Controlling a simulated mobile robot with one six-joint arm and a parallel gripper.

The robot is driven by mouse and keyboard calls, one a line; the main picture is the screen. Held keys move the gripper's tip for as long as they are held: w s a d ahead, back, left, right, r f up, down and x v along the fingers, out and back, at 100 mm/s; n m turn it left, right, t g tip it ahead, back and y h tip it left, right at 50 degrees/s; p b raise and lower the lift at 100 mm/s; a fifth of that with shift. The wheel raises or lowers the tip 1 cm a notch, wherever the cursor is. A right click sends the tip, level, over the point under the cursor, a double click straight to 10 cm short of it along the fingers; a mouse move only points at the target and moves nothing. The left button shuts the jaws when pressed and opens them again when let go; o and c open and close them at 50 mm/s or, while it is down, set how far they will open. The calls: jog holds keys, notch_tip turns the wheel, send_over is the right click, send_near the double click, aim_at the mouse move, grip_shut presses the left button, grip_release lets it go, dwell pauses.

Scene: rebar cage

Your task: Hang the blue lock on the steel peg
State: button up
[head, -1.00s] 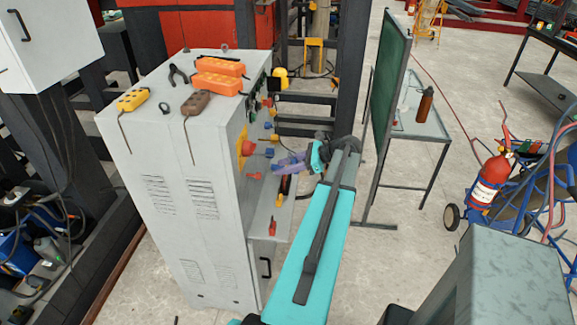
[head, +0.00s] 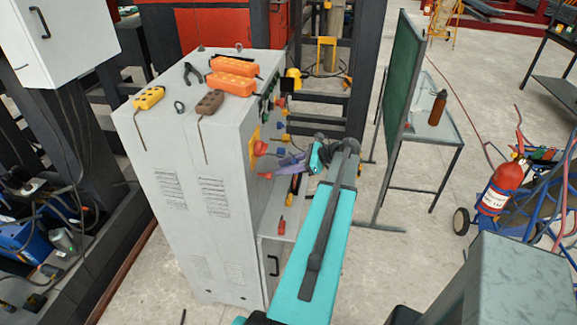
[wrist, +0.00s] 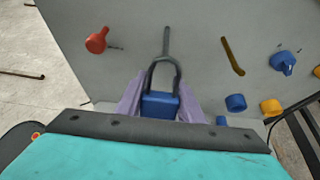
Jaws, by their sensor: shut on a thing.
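The blue lock (wrist: 160,105) is held upright between the purple fingers of my gripper (wrist: 160,108) in the wrist view. Its dark shackle points up, toward the panel. A thin steel peg (wrist: 166,40) on the grey panel lines up with the shackle top, and its lower end meets or overlaps the loop. I cannot tell whether the peg passes through the loop. In the head view my gripper (head: 291,163) is at the cabinet's right side, and the lock is too small to make out there.
The grey cabinet panel (wrist: 205,60) also carries a red item (wrist: 97,40), a brownish-yellow rod (wrist: 232,57), a blue lock-like item (wrist: 283,62) and a blue knob (wrist: 235,102). Orange blocks (head: 231,85) lie on the cabinet top. A green board (head: 394,75) stands to the right.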

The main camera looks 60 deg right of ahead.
jog(key=w, duration=0.2)
jog(key=a, duration=0.1)
jog(key=shift+w+f, duration=0.25)
jog(key=shift+w, duration=0.15)
jog(key=shift+w+a+f+b, duration=0.1)
jog(key=shift+w+b, duration=0.25)
jog(key=shift+b, duration=0.15)
dwell(0.6)
jog(key=o, duration=1.2)
jog(key=shift+c, duration=0.2)
jog(key=b+v, duration=0.4)
jog(key=v, duration=0.9)
jog(key=shift+s+b, duration=0.35)
